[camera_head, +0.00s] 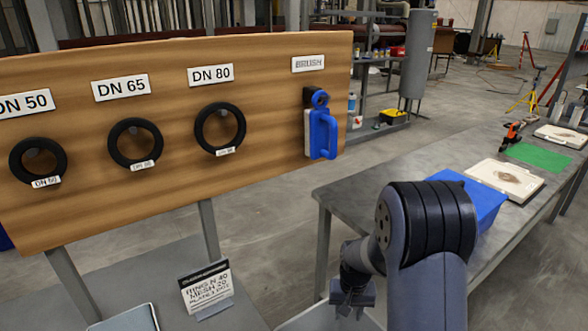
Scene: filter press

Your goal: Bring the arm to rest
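My arm (425,260) rises from the bottom right of the picture and bends over at a dark ribbed joint. My gripper (350,300) hangs at the left side of the arm, low in the picture, in front of the grey table's near end. It is small, dark and partly covered by its own wrist. I cannot make out a gap between its fingers, and I see nothing clearly held.
A wooden board (270,110) at left carries black rings (135,143) and a blue brush (322,135). A grey table (345,195) at right bears a blue box (485,205), pale plates (503,180) and a green mat (540,156). A sign (207,288) stands lower left.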

